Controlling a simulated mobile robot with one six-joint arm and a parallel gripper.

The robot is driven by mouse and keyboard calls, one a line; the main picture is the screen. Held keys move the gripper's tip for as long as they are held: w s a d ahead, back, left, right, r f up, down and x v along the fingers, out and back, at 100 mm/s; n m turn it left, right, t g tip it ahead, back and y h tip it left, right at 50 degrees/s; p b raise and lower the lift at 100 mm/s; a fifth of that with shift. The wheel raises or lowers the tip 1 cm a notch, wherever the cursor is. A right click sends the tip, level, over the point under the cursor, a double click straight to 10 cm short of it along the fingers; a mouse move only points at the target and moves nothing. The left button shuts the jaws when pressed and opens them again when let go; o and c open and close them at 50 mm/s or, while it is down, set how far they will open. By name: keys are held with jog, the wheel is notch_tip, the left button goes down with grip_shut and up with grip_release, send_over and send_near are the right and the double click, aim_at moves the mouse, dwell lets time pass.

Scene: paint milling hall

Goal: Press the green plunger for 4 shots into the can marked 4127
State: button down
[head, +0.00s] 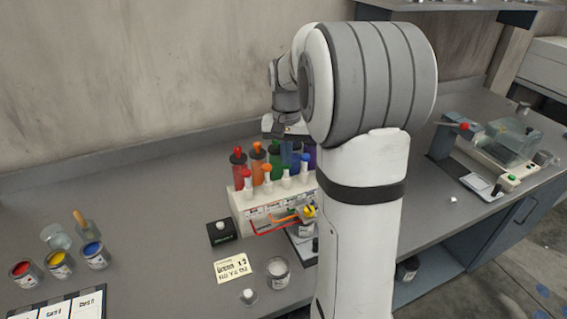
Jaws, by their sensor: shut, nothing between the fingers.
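A white dispenser (245,207) stands on the bench with a row of white pumps along its front. One pump has a green plunger (286,169), between an orange-capped one (267,171) and one at the right. My gripper (284,131) is shut and empty, above and behind the green plunger and apart from it. An open can with pale contents (278,268) stands in front of the dispenser; its label is too small to read, so I cannot tell whether it is marked 4127. My arm hides the dispenser's right end.
A handwritten yellow card (232,268) lies left of the pale can. Red, yellow and blue paint cans (93,255) stand at the left, near a sheet (62,307). A small black box (221,232) sits beside the dispenser. Other equipment (512,142) stands far right.

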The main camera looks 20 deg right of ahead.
jog(key=shift+f+b, duration=0.35)
jog(key=shift+f, duration=0.35)
jog(key=shift+r, duration=0.15)
jog(key=shift+r+p, duration=1.5)
jog(key=shift+r, duration=0.3)
jog(key=shift+f, duration=0.1)
jog(key=shift+f+b, duration=1.15)
jog(key=shift+f, duration=0.55)
jog(key=shift+r+p, duration=1.4)
jog(key=shift+r, duration=0.4)
